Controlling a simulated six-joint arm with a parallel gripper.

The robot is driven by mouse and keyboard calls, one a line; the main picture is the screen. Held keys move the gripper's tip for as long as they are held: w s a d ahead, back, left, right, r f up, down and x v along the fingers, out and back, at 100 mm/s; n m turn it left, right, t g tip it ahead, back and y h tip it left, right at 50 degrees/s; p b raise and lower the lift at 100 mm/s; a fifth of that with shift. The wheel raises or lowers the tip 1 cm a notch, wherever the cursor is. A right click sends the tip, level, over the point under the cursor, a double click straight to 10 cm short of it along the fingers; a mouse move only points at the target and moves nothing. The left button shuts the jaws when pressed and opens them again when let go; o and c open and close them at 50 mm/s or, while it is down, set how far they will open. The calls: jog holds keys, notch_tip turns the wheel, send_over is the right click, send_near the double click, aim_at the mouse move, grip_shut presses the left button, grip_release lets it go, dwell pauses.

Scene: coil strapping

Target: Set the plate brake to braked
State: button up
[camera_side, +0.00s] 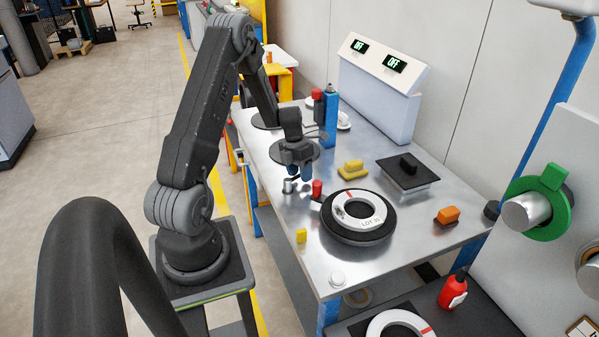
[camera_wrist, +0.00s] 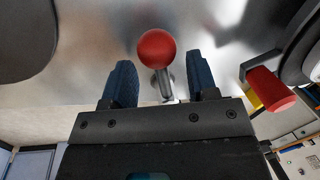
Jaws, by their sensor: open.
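The plate (camera_side: 340,238) is a dark round turntable on the metal bench, with a white ring marked LOT (camera_side: 371,222) on it. A red handle (camera_side: 317,188) stands at its left rim; a red cylinder also shows at right in the wrist view (camera_wrist: 270,90). My gripper (camera_side: 300,172) is open, left of and behind the plate. In the wrist view a red ball knob (camera_wrist: 157,49) on a metal stem stands between or just beyond my blue fingertips (camera_wrist: 161,80), with gaps at both sides. Which red part is the brake, and its setting, I cannot tell.
A small metal post (camera_side: 289,186) is just below my gripper. A blue bottle (camera_side: 329,118) stands behind. Two displays (camera_side: 378,56) read OFF.

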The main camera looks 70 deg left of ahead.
notch_tip(320, 180, up, 14)
jog(key=s+a, duration=0.1)
jog(key=a, duration=0.1)
jog(key=shift+a+f, duration=0.2)
jog(key=shift+a, duration=0.05)
jog(key=shift+d, duration=0.1)
dwell(0.3)
jog(key=d+r+m+t+y, duration=0.1)
jog(key=d+r+m, duration=0.5)
jog(key=d+m, duration=0.4)
jog(key=d+r+m+t+y, duration=0.1)
jog(key=d+r+m, duration=0.5)
jog(key=d+m, duration=0.45)
jog(key=s+d+r+m+t, duration=0.2)
jog(key=s+d+m, duration=0.8)
jog(key=m, duration=0.9)
jog(key=d, duration=0.3)
jog(key=shift+s+d+m+t, duration=0.15)
jog(key=shift+s+m+t, duration=0.2)
jog(key=shift+s+t, duration=0.05)
